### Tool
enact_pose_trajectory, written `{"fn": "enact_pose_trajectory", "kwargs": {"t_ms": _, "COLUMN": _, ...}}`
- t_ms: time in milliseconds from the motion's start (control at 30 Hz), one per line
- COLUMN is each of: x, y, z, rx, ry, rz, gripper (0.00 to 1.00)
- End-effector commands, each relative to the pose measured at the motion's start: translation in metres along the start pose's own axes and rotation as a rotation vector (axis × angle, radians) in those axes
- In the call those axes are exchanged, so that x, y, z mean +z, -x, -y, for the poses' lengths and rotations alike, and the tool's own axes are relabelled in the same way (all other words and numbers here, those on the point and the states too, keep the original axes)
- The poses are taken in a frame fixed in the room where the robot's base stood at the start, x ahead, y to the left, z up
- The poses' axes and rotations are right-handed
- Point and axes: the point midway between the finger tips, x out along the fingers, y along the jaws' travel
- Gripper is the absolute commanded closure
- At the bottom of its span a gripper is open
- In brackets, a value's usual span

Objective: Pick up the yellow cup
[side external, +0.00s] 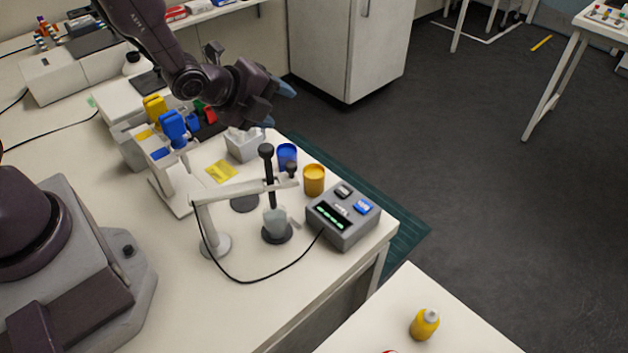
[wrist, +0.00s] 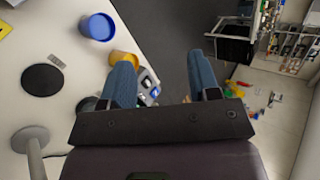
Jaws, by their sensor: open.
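The yellow cup (side external: 314,180) stands upright on the white bench near its right edge, beside the blue cup (side external: 287,157) and behind the grey control box. In the wrist view the yellow cup (wrist: 121,58) is partly hidden behind my left finger, and the blue cup (wrist: 98,27) shows at its upper left. My gripper (side external: 284,88) is above the bench, up and to the left of the cups in the side view. In the wrist view its blue fingers (wrist: 163,80) are spread wide with nothing between them.
The grey control box (side external: 343,215) and a stand with a probe (side external: 210,225) are close to the yellow cup. A white tissue box (side external: 245,145) stands behind the cups. Yellow and blue pipettes (side external: 172,125) are on the left. The floor lies beyond the bench edge.

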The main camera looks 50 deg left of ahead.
Motion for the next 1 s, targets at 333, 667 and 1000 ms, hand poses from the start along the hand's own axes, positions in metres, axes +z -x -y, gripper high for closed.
{"fn": "enact_pose_trajectory", "kwargs": {"t_ms": 333, "x": -0.032, "y": -0.056, "z": -0.072, "rx": -0.254, "ry": -1.022, "rz": -0.004, "gripper": 0.44}}
{"fn": "enact_pose_trajectory", "kwargs": {"t_ms": 667, "x": -0.051, "y": -0.058, "z": -0.107, "rx": -0.459, "ry": -1.525, "rz": 0.000, "gripper": 0.44}}
{"fn": "enact_pose_trajectory", "kwargs": {"t_ms": 1000, "x": -0.061, "y": -0.081, "z": -0.098, "rx": -0.483, "ry": -1.562, "rz": 0.005, "gripper": 0.44}}
